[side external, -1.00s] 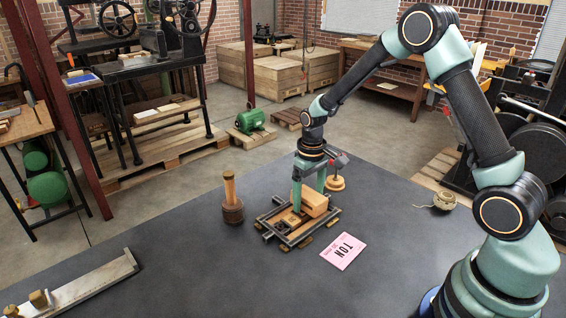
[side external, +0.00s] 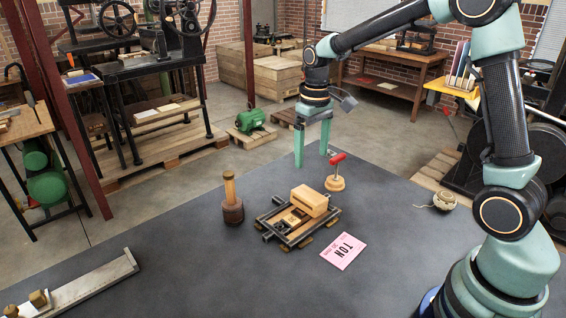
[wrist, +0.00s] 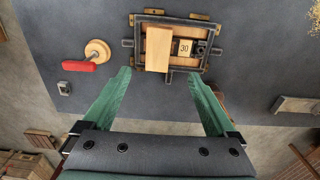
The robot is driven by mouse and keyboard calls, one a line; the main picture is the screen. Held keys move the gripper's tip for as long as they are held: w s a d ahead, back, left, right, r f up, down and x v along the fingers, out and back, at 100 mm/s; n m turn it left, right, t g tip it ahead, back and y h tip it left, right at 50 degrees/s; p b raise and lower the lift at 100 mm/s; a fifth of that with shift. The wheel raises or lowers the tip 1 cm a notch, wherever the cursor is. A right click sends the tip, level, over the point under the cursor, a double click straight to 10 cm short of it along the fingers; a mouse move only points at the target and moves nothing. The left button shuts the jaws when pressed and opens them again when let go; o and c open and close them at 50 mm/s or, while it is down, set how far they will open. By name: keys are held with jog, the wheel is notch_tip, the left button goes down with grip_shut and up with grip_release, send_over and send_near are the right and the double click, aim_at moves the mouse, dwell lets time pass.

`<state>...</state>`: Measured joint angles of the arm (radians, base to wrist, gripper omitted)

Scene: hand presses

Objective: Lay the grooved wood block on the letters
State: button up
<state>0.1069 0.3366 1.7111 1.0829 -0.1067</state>
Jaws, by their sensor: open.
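The pale wood block (side external: 310,200) lies at the far right end of a dark metal frame (side external: 272,238) on the grey table. In the wrist view the block (wrist: 158,48) sits left of a small "30" piece (wrist: 185,48) inside the frame and reaches over the near rail. Its groove is not visible, and I cannot tell which letters are under it. The "30" piece (side external: 291,217) also shows in the side view. My gripper (side external: 312,158) is open and empty, raised behind the frame and apart from the block. Its spread fingers (wrist: 158,75) also show in the wrist view.
A red-handled tool on a round wooden base (side external: 335,182) stands just behind the frame. A pink card (side external: 343,250) lies in front. A metal tray (side external: 95,287) is at front left. The table between is clear.

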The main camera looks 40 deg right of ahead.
jog(key=s+a+r+t, duration=0.2)
jog(key=s+r, duration=0.2)
jog(key=s, duration=0.3)
jog(key=s+a+r+t, duration=0.2)
jog(key=s+r+t, duration=0.1)
jog(key=s, duration=0.4)
jog(key=shift+a+r, duration=0.3)
jog(key=shift+r, duration=0.25)
